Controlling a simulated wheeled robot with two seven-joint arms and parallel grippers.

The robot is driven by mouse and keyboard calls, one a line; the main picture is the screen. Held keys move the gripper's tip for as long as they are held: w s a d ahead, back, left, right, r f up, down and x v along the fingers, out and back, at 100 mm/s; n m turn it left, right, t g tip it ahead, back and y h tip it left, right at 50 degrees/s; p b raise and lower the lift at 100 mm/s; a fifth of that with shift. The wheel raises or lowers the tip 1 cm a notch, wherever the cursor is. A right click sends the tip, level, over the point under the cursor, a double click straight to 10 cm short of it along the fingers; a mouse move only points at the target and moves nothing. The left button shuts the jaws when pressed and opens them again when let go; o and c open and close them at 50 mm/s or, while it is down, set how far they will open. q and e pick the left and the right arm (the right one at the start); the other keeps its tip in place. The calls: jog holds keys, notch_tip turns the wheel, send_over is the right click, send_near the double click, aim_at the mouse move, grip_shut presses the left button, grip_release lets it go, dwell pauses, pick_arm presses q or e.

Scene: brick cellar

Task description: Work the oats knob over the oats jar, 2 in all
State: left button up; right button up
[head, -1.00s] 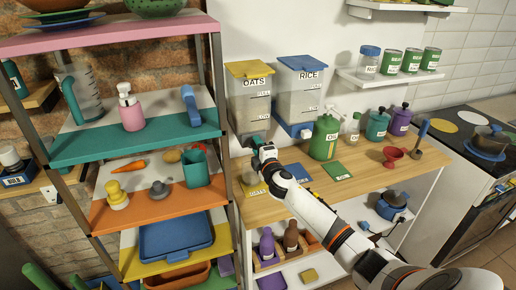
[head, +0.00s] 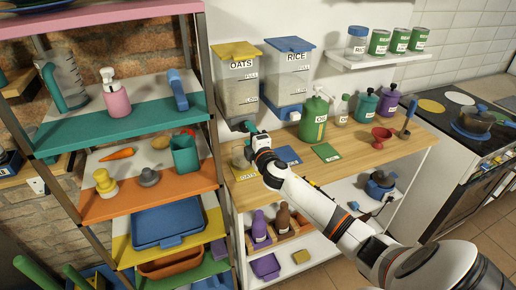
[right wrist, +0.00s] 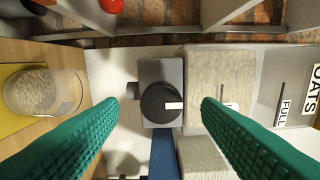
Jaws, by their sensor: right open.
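The oats dispenser (head: 239,98), with a yellow lid, hangs on the wall at the left end of the wooden counter. In the right wrist view its round black knob (right wrist: 158,104), with a white mark, sits between my open green fingers, apart from both. My right gripper (head: 249,127) is just below the dispenser, and its fingertips also show in the wrist view (right wrist: 160,104). The clear oats jar (right wrist: 48,92) stands on a yellow mat (right wrist: 12,130) with oats in it. In the head view the jar is partly hidden behind my gripper. My left gripper is not in view.
The blue-lidded rice dispenser (head: 288,75) hangs close on the right, with a blue mat (head: 287,155) below. A green oil can (head: 314,120) stands further right. The shelf rack (head: 130,139) is close on the left.

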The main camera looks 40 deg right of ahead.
jog(key=b+v, duration=0.1)
jog(key=v, duration=0.8)
jog(key=w+d+n+b, duration=0.3)
jog(key=w+n, duration=0.9)
jog(key=n, duration=0.6)
jog(key=shift+w+d+n+b, duration=0.2)
jog(key=shift+w+n+b, duration=0.1)
jog(key=shift+b, duration=0.4)
